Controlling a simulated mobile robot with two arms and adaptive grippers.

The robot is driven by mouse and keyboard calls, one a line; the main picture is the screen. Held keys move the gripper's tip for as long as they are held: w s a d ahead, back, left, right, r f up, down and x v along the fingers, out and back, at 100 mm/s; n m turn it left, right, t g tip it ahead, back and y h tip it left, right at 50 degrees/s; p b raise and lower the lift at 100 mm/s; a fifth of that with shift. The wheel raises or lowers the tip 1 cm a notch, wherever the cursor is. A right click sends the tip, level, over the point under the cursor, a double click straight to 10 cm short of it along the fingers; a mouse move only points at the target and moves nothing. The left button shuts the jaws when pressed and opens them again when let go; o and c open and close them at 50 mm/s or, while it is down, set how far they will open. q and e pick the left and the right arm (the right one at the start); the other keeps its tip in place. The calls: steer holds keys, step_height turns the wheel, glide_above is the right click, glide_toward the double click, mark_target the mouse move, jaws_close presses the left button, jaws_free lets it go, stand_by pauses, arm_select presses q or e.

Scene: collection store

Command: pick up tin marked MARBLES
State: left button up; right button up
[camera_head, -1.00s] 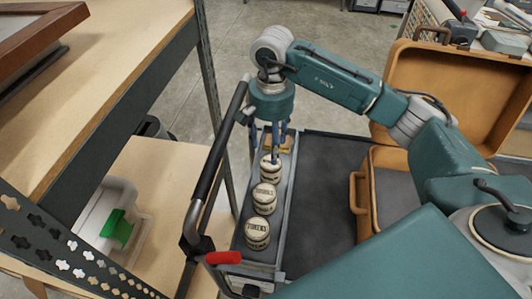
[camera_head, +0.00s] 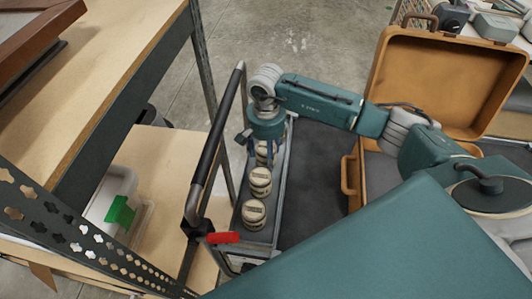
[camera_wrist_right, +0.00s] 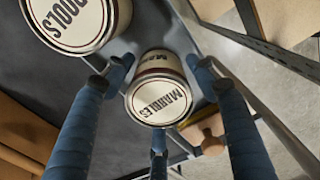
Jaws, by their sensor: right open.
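The cream tin marked MARBLES (camera_wrist_right: 158,101) stands upright in the right wrist view. In the head view it is the farthest tin (camera_head: 264,149) of the row and partly hidden by my right gripper. My right gripper (camera_head: 264,148) points down over it, open, with its fingers spread around the tin; they show on its left, right and lower sides in the wrist view (camera_wrist_right: 160,88). I cannot tell whether any finger touches it. My left gripper is not in view.
A tin ending in "OOLS" (camera_wrist_right: 73,17) stands close beside it, the middle tin (camera_head: 260,181). The nearest tin (camera_head: 254,212) follows in the narrow tray. A wooden object (camera_wrist_right: 206,132) lies beyond. The cart handle (camera_head: 213,150) runs left; an open suitcase (camera_head: 425,80) stands right.

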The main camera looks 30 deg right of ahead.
steer(key=c, duration=1.2)
steer(key=shift+r, duration=0.2)
